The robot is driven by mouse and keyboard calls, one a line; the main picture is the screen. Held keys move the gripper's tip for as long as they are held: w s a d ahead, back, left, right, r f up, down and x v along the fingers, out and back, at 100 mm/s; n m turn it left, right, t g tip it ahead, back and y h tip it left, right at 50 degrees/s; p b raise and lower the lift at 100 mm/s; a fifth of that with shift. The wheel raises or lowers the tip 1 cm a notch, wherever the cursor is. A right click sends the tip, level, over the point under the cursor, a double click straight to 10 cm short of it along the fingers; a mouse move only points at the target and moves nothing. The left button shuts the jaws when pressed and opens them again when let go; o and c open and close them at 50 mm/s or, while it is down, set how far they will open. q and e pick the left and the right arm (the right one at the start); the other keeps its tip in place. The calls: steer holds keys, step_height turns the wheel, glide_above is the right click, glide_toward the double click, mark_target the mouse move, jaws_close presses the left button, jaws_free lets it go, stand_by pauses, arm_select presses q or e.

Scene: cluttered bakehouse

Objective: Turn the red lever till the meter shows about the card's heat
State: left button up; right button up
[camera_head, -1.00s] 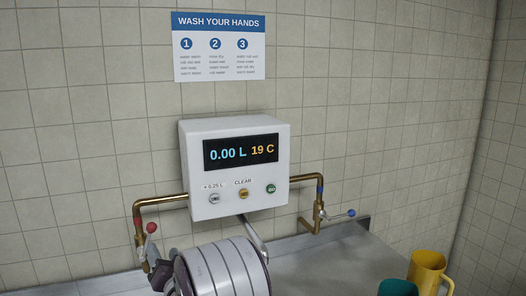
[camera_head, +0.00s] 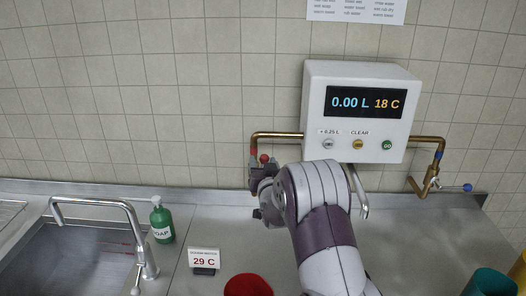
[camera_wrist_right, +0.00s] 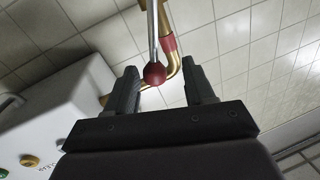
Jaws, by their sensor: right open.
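The red lever's ball (camera_head: 264,158) sits at the left brass pipe beside the white meter box (camera_head: 352,125). The meter display (camera_head: 365,102) reads 0.00 L and 18 C. The card (camera_head: 204,257) on the counter reads 29 C. My right gripper (camera_head: 262,186) is at the red lever, partly hidden by my wrist. In the right wrist view my right gripper (camera_wrist_right: 161,72) is open, with the red ball (camera_wrist_right: 154,74) between its fingers. I cannot tell whether they touch. My left gripper is out of view.
A blue-ended lever (camera_head: 467,188) is on the right pipe. A sink tap (camera_head: 140,240) and green soap bottle (camera_head: 161,222) stand at the left. A red cup (camera_head: 247,286), teal cup (camera_head: 490,284) and yellow cup (camera_head: 519,270) stand near the front.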

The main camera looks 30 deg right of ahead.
steer(key=shift+w+d+r+p, duration=0.1)
steer(key=shift+w+d+p, duration=0.1)
steer(key=shift+w+d, duration=0.35)
steer(key=shift+w+d+p, duration=0.15)
steer(key=shift+w+d, duration=0.1)
steer(key=shift+d, duration=0.45)
steer(key=shift+w+a, duration=0.4)
steer(key=shift+a, duration=0.05)
steer(key=shift+s+d, duration=0.15)
steer(key=shift+d, duration=0.05)
jaws_close()
arm_select(q)
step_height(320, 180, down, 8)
steer(key=b, duration=0.9)
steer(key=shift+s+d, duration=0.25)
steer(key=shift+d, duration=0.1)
arm_select(e)
steer(key=d+m, duration=0.1)
steer(key=s+f+m, duration=0.1)
steer(key=m, duration=0.1)
steer(key=d+f+m, duration=0.1)
steer(key=shift+s+d+m+t+h, duration=0.3)
steer(key=shift+m, duration=0.1)
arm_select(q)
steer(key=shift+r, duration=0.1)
arm_select(e)
jaws_free()
